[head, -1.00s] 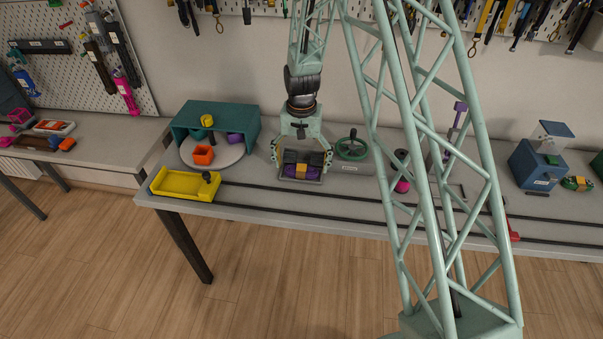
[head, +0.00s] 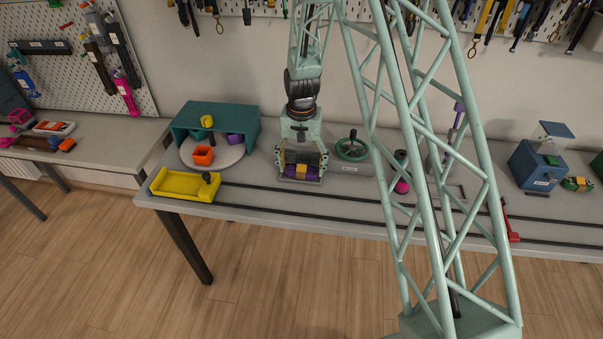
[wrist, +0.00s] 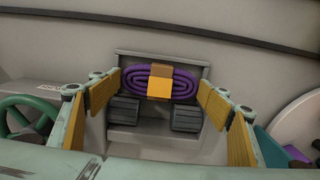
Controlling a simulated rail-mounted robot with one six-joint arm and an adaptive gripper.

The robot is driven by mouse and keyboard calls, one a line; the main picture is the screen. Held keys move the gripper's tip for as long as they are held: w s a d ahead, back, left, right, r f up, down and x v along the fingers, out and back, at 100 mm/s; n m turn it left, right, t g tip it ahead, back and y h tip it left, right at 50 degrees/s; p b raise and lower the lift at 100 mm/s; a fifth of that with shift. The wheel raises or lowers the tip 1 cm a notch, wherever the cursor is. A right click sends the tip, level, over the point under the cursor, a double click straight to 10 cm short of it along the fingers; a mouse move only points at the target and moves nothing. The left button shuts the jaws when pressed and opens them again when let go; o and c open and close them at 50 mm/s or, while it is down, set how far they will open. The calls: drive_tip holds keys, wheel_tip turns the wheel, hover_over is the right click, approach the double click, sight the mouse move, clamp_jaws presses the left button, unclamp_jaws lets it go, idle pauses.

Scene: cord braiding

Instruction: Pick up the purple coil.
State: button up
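The purple coil (head: 312,175) lies in a grey holder (head: 300,181) on the bench, with an orange band around its middle. In the wrist view the coil (wrist: 186,82) is an oval of wound cord ahead, between my two yellow-padded fingers. My gripper (head: 301,168) points down over the holder, its fingers apart at either end of the coil. In the wrist view the fingers of my gripper (wrist: 160,92) come very close to the coil's ends; I cannot tell whether they touch it.
Two dark ribbed blocks (wrist: 187,117) stand in the holder beside the coil. A green handwheel (head: 351,147) is close on the right. A round turntable (head: 230,155) under a teal cover (head: 215,112) is on the left, with a yellow tray (head: 172,184) in front.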

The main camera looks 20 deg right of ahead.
sight(302, 170)
drive_tip(key=shift+c, duration=0.7)
drive_tip(key=shift+r, duration=0.1)
drive_tip(key=shift+r, duration=1.75)
drive_tip(key=s, duration=0.5)
drive_tip(key=s+r, duration=0.1)
drive_tip(key=s, duration=0.4)
drive_tip(key=s+d, duration=0.1)
drive_tip(key=s, duration=0.5)
drive_tip(key=shift+r+p, duration=0.15)
drive_tip(key=shift+p, duration=0.25)
drive_tip(key=shift+d, duration=0.15)
